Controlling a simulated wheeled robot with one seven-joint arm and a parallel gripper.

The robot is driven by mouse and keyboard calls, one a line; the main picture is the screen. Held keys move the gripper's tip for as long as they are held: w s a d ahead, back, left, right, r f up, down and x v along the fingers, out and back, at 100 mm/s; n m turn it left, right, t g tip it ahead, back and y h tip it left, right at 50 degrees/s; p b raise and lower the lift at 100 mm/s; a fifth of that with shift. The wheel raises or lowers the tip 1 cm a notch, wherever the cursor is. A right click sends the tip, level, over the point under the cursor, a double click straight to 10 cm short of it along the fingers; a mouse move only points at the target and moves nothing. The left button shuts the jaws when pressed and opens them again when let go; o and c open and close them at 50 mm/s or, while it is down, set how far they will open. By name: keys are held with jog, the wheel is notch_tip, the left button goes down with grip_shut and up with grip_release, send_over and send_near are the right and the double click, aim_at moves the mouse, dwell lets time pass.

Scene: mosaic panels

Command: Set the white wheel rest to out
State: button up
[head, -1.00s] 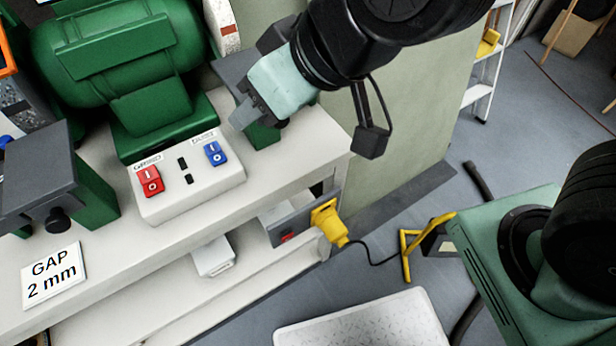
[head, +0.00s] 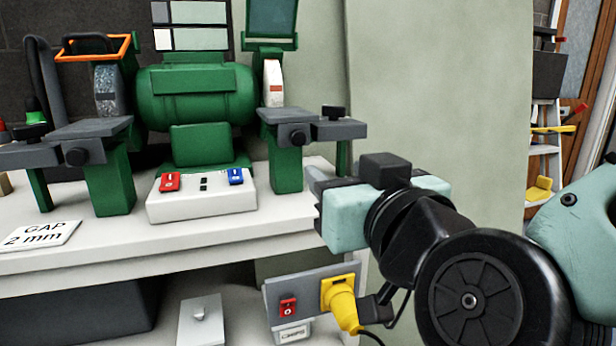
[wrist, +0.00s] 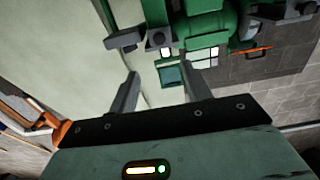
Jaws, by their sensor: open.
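The green grinder (head: 195,95) stands on the bench with a white wheel (head: 274,84) on its right side. The white wheel rest (head: 290,115) is a dark grey plate with a black knob on a green post, in front of that wheel. A second grey block (head: 340,130) with a knob on top adjoins its right end. In the wrist view, the rest (wrist: 160,36) shows beyond the fingers near the top. My gripper (head: 314,186) is below and right of the rest, apart from it. In the wrist view my gripper (wrist: 159,72) has its fingers spread, with nothing between them.
The switch box (head: 202,196) with red and blue switches sits on the bench left of the rest's post. A GAP 2 mm card (head: 40,235) lies at the left. A panel with a yellow plug (head: 340,298) is below the bench edge. The left wheel has its own grey rest (head: 75,142).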

jog(key=p, duration=1)
send_near(299, 141)
jog(key=b+x, duration=0.1)
jog(key=x, duration=0.8)
jog(key=shift+w, duration=0.1)
